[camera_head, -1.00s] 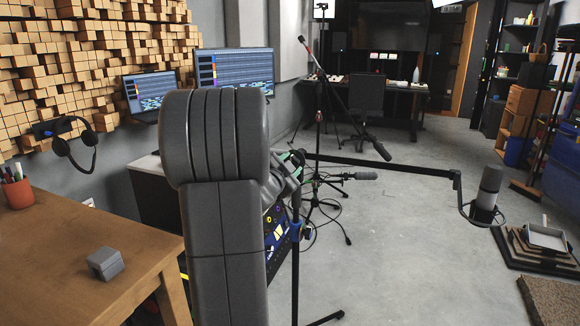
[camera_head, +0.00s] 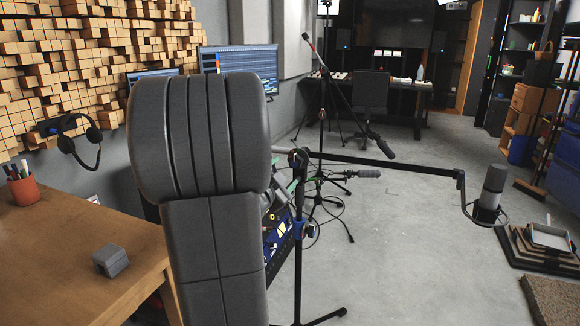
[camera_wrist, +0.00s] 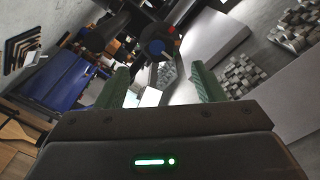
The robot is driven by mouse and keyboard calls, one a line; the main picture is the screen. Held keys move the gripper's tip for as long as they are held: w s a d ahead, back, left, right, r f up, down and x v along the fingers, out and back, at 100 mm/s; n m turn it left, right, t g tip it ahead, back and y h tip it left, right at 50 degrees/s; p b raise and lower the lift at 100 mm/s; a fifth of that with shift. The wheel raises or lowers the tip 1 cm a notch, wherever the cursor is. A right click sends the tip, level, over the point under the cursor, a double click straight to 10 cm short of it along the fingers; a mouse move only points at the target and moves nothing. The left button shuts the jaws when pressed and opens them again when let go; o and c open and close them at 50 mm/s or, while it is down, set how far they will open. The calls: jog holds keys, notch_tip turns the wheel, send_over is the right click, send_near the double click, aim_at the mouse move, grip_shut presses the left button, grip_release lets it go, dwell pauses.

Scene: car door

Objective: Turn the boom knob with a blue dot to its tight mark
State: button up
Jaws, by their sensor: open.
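I cannot make out a separate blue dot or a tight mark. My gripper (camera_wrist: 160,70) is open, its two green fingers apart with nothing between them at the tips; the knob appears ahead of the gap, slightly left of its middle. In the head view the microphone stand (camera_head: 299,255) carries a long boom (camera_head: 390,166) with a microphone (camera_head: 491,190) at its right end. My arm hides most of my gripper there, and the knob is not clear.
A wooden desk (camera_head: 75,250) with a grey block (camera_head: 110,260) and a pen pot (camera_head: 23,190) stands at left. Other microphone stands, cables and a chair (camera_head: 370,95) are behind the boom. Floor at centre right is clear.

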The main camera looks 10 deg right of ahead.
aim_at(294, 163)
jog(key=v, duration=0.5)
jog(key=shift+s+a, duration=0.2)
jog(key=shift+s, duration=0.1)
jog(key=x, duration=1.4)
jog(key=shift+b, duration=0.3)
jog(key=shift+s+a, duration=0.1)
